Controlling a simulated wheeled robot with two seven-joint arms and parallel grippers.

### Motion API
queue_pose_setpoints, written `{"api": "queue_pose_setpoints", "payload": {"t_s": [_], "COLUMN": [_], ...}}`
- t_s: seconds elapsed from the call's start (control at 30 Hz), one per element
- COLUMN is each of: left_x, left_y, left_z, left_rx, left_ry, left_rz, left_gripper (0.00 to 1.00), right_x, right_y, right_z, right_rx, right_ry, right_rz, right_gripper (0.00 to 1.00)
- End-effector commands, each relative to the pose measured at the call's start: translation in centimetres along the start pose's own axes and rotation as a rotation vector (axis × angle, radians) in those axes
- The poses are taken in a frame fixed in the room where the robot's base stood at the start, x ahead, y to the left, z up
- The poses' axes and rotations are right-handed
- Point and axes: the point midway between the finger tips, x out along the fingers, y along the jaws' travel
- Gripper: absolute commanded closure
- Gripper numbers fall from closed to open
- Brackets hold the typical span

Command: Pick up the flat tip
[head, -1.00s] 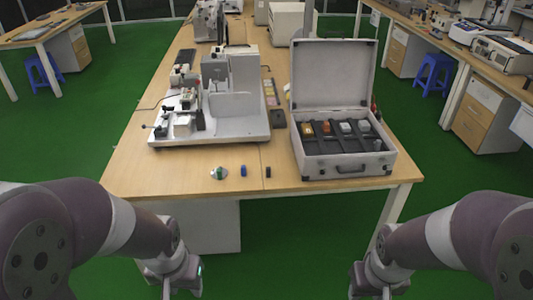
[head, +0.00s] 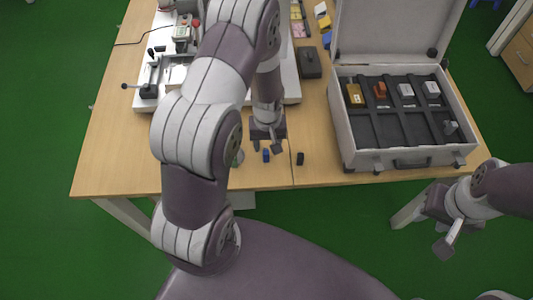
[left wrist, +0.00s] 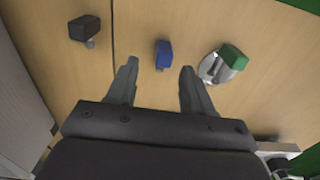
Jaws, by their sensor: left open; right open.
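Three small pieces lie near the table's front edge; I cannot tell by name which is the flat tip. The blue piece (left wrist: 163,54) shows between and just beyond my left fingertips; it also shows in the head view (head: 266,155). The black piece (left wrist: 86,30) with a short metal end lies to its left, and in the head view (head: 300,158) to its right. A round silver piece with a green block (left wrist: 223,63) lies on the other side. My left gripper (left wrist: 157,75) is open, empty and above the table. My right gripper (head: 446,243) is open, off the table's front right.
An open grey case (head: 350,150) with several small blocks in dark slots stands at the right. A white machine (head: 148,100) stands behind at the left. A dark box (head: 309,62) sits between them. The wooden table (head: 115,165) is clear at front left.

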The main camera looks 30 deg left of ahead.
Motion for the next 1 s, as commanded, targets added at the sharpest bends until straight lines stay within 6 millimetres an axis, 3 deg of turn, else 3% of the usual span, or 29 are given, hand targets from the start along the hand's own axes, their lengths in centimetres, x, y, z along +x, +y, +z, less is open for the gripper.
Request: {"api": "queue_pose_setpoints", "payload": {"t_s": [0.23, 0.5, 0.67, 1.0], "left_x": [4.2, 4.8, 4.8, 4.6], "left_y": [-0.5, -0.5, -0.5, -0.5], "left_z": [-0.1, -0.1, -0.1, -0.1], "left_rx": [0.001, 0.001, 0.001, 0.002], "left_ry": [-0.002, 0.000, 0.000, 0.000], "left_rz": [-0.002, -0.001, -0.001, -0.001], "left_gripper": [0.49, 0.49, 1.00, 1.00], "right_x": [-0.5, -0.5, -0.5, -0.5], "right_y": [0.0, 0.0, 0.0, 0.0], "right_z": [-0.1, -0.1, -0.1, -0.1], "right_rx": [0.000, 0.000, 0.000, 0.000], "right_ry": [0.000, 0.000, 0.000, 0.000], "right_rz": [0.000, 0.000, 0.000, 0.000], "right_gripper": [0.57, 0.57, 0.57, 0.57]}}
